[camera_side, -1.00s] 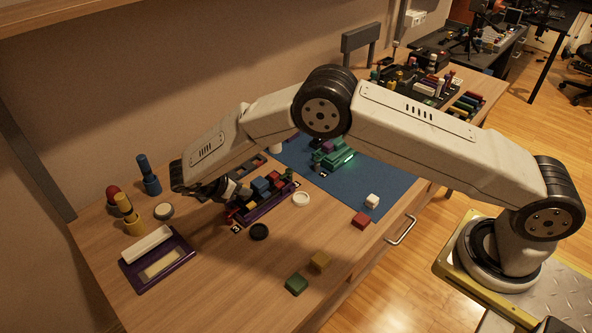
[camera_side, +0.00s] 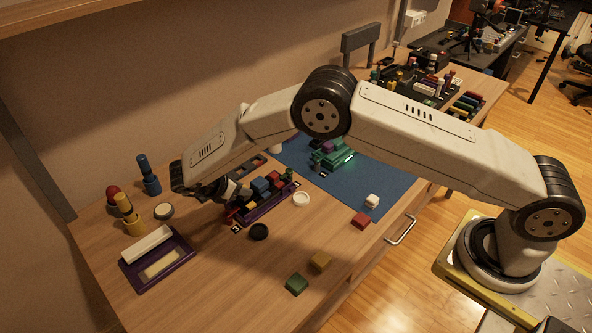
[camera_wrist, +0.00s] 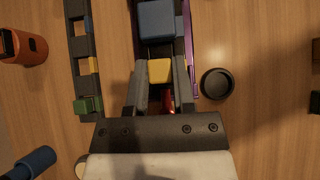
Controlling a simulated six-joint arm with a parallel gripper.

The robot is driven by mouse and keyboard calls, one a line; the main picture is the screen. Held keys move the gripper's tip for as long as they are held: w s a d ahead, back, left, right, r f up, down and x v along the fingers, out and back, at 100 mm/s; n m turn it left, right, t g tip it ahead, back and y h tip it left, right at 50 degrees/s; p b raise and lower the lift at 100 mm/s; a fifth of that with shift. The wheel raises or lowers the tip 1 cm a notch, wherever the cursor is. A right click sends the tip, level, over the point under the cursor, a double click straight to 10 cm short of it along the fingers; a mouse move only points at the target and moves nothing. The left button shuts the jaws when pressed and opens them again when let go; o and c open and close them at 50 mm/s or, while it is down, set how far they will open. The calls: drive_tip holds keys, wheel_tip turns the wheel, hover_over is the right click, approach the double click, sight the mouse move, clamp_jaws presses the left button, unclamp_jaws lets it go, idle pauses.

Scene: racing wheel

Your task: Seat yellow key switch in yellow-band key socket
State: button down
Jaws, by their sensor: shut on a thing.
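The yellow key switch (camera_wrist: 159,70) is a small yellow block between my fingertips in the wrist view. My gripper (camera_wrist: 160,78) is shut on it, with one dark finger on each side. It is close to a blue block in the purple tray; I cannot tell whether it is clear of the tray. The yellow-band key socket (camera_wrist: 93,65) is in the dark socket strip to the left of my gripper. In the side view my gripper (camera_side: 222,195) is at the left end of the tray, and the yellow key switch is hidden there.
The purple tray (camera_wrist: 190,60) holds several red and blue blocks. A green key (camera_wrist: 88,104) sits at the near end of the socket strip (camera_wrist: 72,8). A black ring (camera_wrist: 217,84) lies right of my gripper.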

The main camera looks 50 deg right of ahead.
drive_tip(key=shift+f, duration=1.1)
drive_tip(key=shift+c, duration=1.9)
unclamp_jaws()
drive_tip(key=shift+v, duration=3.9)
